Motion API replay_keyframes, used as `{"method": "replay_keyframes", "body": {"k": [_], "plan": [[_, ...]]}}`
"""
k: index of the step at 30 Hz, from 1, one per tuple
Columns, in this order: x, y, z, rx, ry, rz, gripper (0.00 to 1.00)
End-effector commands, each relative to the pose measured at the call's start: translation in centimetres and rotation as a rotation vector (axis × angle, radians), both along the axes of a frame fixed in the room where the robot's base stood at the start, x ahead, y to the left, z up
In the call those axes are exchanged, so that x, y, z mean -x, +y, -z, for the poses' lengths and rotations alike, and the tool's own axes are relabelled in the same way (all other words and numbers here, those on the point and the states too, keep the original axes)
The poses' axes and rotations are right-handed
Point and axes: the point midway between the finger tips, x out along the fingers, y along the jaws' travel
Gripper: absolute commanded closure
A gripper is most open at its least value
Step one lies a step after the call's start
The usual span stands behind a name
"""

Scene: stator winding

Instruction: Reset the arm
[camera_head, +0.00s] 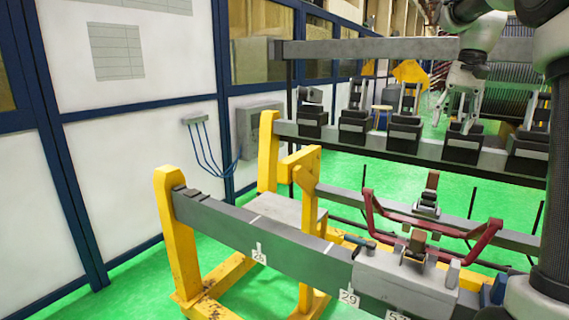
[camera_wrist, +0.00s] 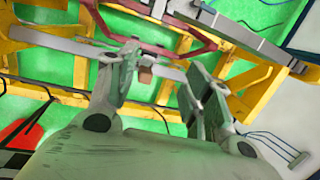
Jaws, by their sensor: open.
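My gripper (camera_head: 457,115) hangs at the upper right of the head view, in front of the back rail with its black blocks. Its two fingers are spread and nothing shows between them. In the wrist view my gripper (camera_wrist: 165,75) also has its fingers apart, with the rail and part of the red coil visible beyond them. The dark red coil (camera_head: 372,215) lies across the two lower rails at the right, apart from my gripper. A small brown and grey clamp (camera_head: 427,198) stands by the coil on the farther lower rail.
The front grey rail (camera_head: 290,258) rests on a yellow frame (camera_head: 178,240). Several black blocks (camera_head: 404,132) line the back rail. A white panel wall (camera_head: 140,150) and a grey box (camera_head: 258,125) stand at the left. Green floor (camera_head: 130,285) is open beside the frame.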

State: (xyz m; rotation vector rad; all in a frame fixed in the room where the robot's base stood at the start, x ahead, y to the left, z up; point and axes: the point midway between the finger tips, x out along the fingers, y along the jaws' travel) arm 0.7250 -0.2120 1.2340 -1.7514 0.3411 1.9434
Motion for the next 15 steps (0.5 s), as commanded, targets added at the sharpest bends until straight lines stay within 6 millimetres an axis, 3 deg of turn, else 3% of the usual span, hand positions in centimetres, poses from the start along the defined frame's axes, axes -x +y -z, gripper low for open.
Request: {"method": "replay_keyframes", "body": {"k": [1,7,12,15], "plan": [[2.4,1.2,-0.5,0.019,-0.037,-0.035,0.5],[11.3,4.2,0.4,0.108,-0.19,-0.183,0.5],[18.8,5.6,4.0,0.184,-0.314,-0.321,0.5],[22.2,6.1,6.6,0.221,-0.378,-0.39,0.5]]}}
